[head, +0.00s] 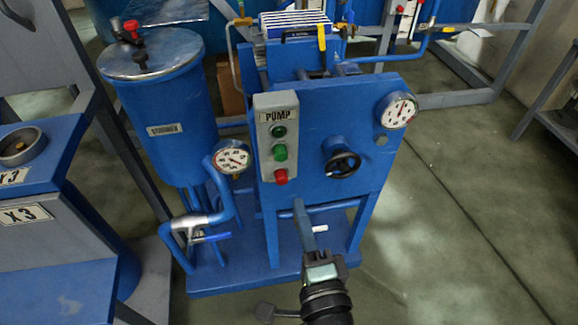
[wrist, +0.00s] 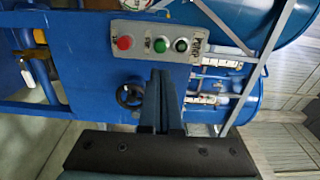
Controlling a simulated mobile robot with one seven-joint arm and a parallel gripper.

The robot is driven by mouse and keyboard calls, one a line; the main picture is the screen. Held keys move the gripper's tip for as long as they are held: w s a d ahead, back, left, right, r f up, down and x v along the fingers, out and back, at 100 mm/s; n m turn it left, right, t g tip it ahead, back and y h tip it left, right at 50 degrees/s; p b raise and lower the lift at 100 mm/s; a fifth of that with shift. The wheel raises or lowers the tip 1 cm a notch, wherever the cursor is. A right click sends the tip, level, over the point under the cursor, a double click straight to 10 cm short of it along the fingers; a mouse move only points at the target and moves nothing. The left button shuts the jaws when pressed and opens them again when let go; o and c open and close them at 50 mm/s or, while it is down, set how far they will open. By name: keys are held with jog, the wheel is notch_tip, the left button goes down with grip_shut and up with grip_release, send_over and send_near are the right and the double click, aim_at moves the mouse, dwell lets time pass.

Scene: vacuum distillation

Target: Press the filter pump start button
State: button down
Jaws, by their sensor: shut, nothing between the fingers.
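A grey control box (head: 263,145) labelled PUMP is mounted upright on the front of the blue filter pump unit (head: 330,115). It carries a dark green round lamp or button (head: 279,131) at the top, a green button (head: 280,152) in the middle and a red button (head: 281,176) at the bottom. In the wrist view the box lies sideways, with the red button (wrist: 124,43) left of the green button (wrist: 160,45). My gripper (head: 299,204) is shut and empty. Its tips are below the box in the head view, apart from the buttons as far as I can tell.
A black handwheel (head: 342,164) juts out right of the box, and a pressure gauge (head: 397,110) sits above it. Another gauge (head: 232,157) and blue piping stand left of the box, beside a blue tank (head: 160,120). Open floor (head: 440,240) lies to the right.

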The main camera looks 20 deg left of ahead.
aim_at(286, 158)
jog(key=x, duration=1)
jog(key=shift+a, duration=0.1)
jog(key=shift+w, duration=0.15)
